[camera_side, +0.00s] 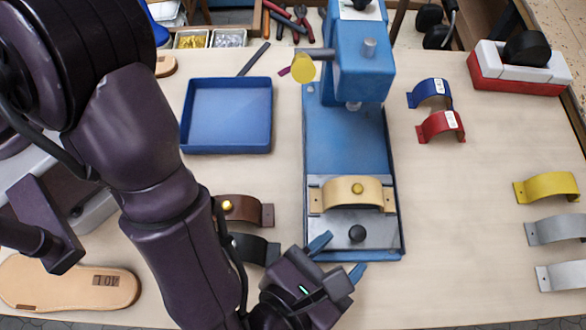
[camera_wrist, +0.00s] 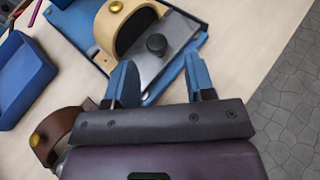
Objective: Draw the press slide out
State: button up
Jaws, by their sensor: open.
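The blue press (camera_side: 358,65) stands on a long blue base. Its slide, a grey metal plate (camera_side: 383,231) with a black knob (camera_side: 357,233), lies at the front end of the base. A tan strap (camera_side: 350,191) with a brass button is arched across the plate behind the knob. My gripper (camera_side: 340,257) has blue fingers, open and empty, at the front edge of the base, just in front of the knob. In the wrist view the knob (camera_wrist: 156,44) shows beyond and between the open fingers (camera_wrist: 160,82), apart from them.
A brown strap (camera_side: 245,211) and a black strap (camera_side: 255,248) lie left of the base, close to my arm. A blue tray (camera_side: 227,148) is behind them. Blue (camera_side: 430,92) and red (camera_side: 441,126) straps lie to the right.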

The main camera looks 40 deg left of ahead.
jog(key=v, duration=0.8)
jog(key=shift+s, duration=0.35)
jog(key=shift+r, duration=0.15)
jog(key=w+a+r+n+y, duration=0.1)
jog(key=w+a+r+y, duration=0.15)
jog(key=a+r, duration=0.35)
jog(key=w+a+r+n+y, duration=0.1)
jog(key=w+a+r+n, duration=0.2)
jog(key=r, duration=0.6)
jog(key=w+a+r+y, duration=0.1)
jog(key=w+a+r, duration=0.35)
jog(key=r, duration=0.25)
jog(key=w+a+r+n+g+y, duration=0.2)
jog(key=w+a+n+g+y, duration=0.15)
jog(key=a+n, duration=0.55)
jog(key=s+a+r+n+g+h, duration=0.1)
jog(key=s+a+n+g+h, duration=0.1)
jog(key=a+n, duration=0.8)
jog(key=s+a+r+n+g+h, duration=0.1)
jog(key=s+a+n+h, duration=0.3)
jog(key=a+n, duration=0.6)
jog(key=n+g+h, duration=0.1)
jog(key=n+h, duration=0.1)
jog(key=n, duration=0.1)
